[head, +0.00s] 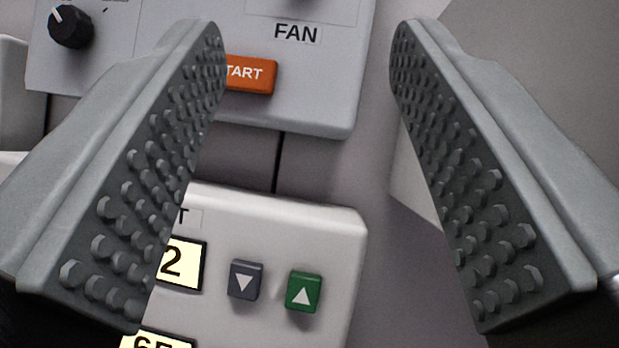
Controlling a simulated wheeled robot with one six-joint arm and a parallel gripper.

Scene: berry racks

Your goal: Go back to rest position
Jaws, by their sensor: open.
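My gripper (307,48) shows in the head view with its two grey studded fingers wide apart. It is open and nothing is between the fingers. The left finger covers part of two control panels behind it. The right finger stands in front of a plain grey wall surface.
An upper grey panel (320,100) carries a black knob (70,28), a FAN label (295,33) and an orange START button (249,74), partly hidden. A lower white panel (335,240) has a dark down button (244,281), a green up button (303,291) and lit displays (184,263).

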